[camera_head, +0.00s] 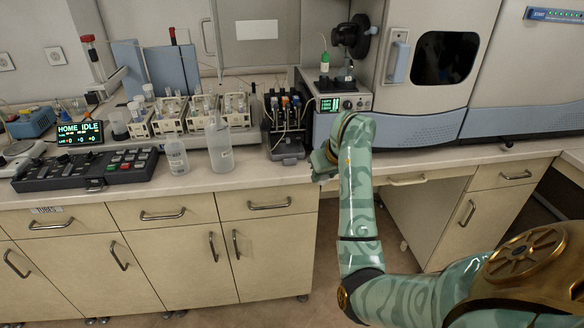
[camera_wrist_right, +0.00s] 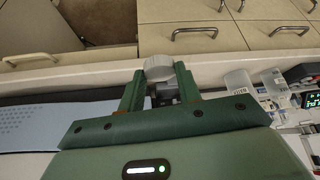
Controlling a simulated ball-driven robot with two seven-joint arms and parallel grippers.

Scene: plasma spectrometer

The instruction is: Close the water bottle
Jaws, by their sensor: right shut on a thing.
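Two translucent plastic bottles stand upright on the counter left of my right gripper in the head view: a shorter one (camera_head: 176,157) with small dark print and a taller, wider one (camera_head: 221,152). Which is the water bottle, and whether either neck is open, I cannot tell for sure. My right gripper (camera_head: 325,161) is over the counter's front edge, right of both bottles and apart from them. In the wrist view my right gripper (camera_wrist_right: 159,78) is shut on a white ribbed round cap (camera_wrist_right: 159,66). The bottles also show at the right there. My left gripper is out of view.
A black keypad console (camera_head: 85,170) lies left of the bottles. Racks of vials (camera_head: 200,112) stand behind them. A pump unit with tubing (camera_head: 287,125) stands behind my right gripper, beside the large spectrometer (camera_head: 420,125).

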